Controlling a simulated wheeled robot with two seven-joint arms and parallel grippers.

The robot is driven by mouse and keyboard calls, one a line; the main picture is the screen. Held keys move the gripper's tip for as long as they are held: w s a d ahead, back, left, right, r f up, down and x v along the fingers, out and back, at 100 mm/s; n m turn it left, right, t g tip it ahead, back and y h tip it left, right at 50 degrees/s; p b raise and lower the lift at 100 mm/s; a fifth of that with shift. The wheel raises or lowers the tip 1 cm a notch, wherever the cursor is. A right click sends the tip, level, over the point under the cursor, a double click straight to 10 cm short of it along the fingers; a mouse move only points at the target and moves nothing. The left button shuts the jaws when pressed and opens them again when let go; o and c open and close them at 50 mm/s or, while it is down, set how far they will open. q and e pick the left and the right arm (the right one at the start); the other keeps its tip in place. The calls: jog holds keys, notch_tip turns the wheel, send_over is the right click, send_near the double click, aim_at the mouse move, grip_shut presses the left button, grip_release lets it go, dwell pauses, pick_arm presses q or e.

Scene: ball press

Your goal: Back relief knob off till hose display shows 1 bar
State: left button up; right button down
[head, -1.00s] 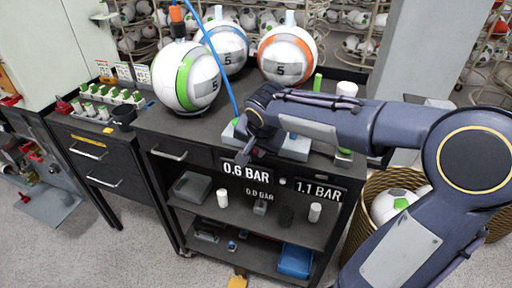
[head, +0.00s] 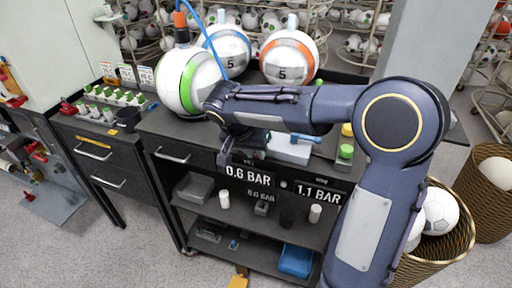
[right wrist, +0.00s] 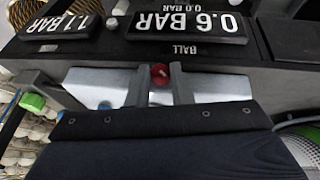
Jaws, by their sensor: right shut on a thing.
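My right gripper (right wrist: 160,84) is shut on a small red knob (right wrist: 160,73) at the front edge of the cart top, below the display's "BALL" label in the right wrist view. In the head view my arm hides the knob; the gripper (head: 232,150) reaches down at the cart's front edge. One display (head: 248,177) reads 0.6 BAR. The display to its right (head: 319,192) reads 1.1 BAR; its small label is too small to read. A smaller readout (head: 260,196) below seems to read 0.0 BAR. My left gripper is not in view.
A green-striped ball (head: 185,80) stands on the cart top with a blue-striped ball (head: 228,48) and an orange-striped ball (head: 290,58) behind. A basket of balls (head: 455,235) stands right of the cart.

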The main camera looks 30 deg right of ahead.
jog(key=shift+w+a+n+g+h+p, duration=0.2)
jog(key=shift+n+g+h+p, duration=0.1)
jog(key=shift+g+h+p, duration=0.35)
jog(key=shift+g, duration=0.25)
jog(key=c, duration=1.3)
grip_release()
jog(key=v, duration=0.7)
jog(key=shift+a+r+b, duration=0.25)
jog(key=shift+a+b, duration=0.05)
jog(key=shift+a, duration=0.05)
